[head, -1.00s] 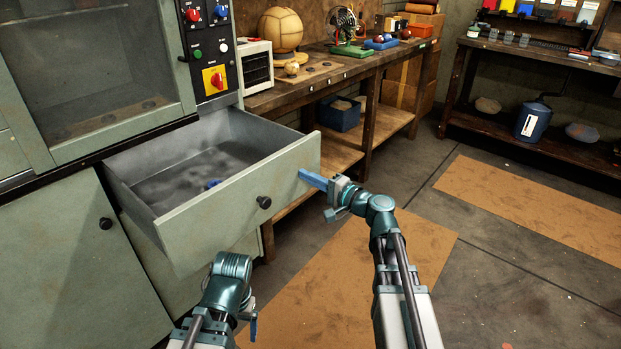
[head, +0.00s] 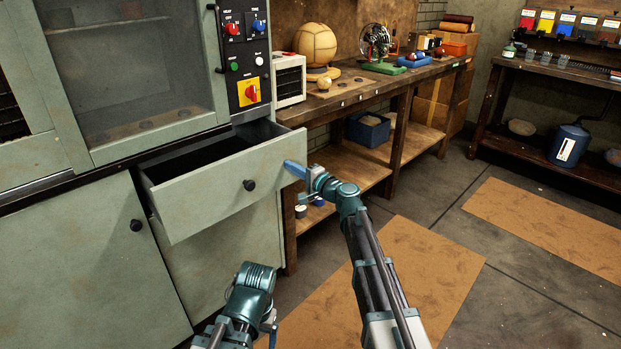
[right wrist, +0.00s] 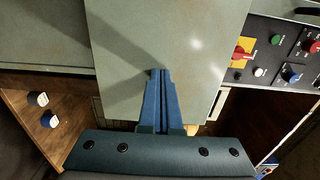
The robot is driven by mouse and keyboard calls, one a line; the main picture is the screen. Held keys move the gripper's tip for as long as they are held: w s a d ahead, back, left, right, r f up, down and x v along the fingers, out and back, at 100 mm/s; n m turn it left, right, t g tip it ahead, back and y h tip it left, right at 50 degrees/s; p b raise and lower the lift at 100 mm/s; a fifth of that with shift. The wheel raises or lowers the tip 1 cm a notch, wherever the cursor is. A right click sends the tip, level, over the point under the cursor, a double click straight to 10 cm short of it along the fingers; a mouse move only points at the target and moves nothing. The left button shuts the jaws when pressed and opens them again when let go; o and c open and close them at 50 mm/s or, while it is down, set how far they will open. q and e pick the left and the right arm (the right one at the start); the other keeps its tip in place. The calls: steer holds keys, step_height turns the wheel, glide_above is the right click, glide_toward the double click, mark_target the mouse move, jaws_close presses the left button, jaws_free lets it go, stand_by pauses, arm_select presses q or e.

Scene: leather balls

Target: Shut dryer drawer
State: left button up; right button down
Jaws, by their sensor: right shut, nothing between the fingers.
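The dryer drawer (head: 215,190) is a grey-green metal drawer with a round black knob (head: 249,185). It is partly open below the dryer's window in the head view, with a dark gap behind its front. My right gripper (head: 290,166) is shut and empty. Its blue fingertips are at the right end of the drawer front. In the right wrist view the shut fingers (right wrist: 161,75) point at the grey-green drawer front (right wrist: 165,35) and appear to touch it. My left arm (head: 250,290) shows low in the head view; its fingertips are hidden.
A control panel (head: 245,55) with knobs is above right of the drawer. A wooden workbench (head: 400,85) with a leather ball (head: 315,45) stands just right of the drawer. Tan mats (head: 420,262) lie on the open floor at the right.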

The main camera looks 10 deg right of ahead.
steer(key=x, duration=1.4)
steer(key=shift+w+a, duration=0.2)
steer(key=shift+w, duration=0.25)
arm_select(q)
steer(key=shift+d, duration=0.1)
arm_select(e)
steer(key=shift+w+a, duration=0.1)
steer(key=shift+w, duration=0.1)
steer(key=shift+s, duration=0.1)
arm_select(q)
steer(key=shift+s+d, duration=0.1)
steer(key=shift+d, duration=0.25)
arm_select(e)
steer(key=v, duration=1.4)
steer(key=shift+s, duration=0.4)
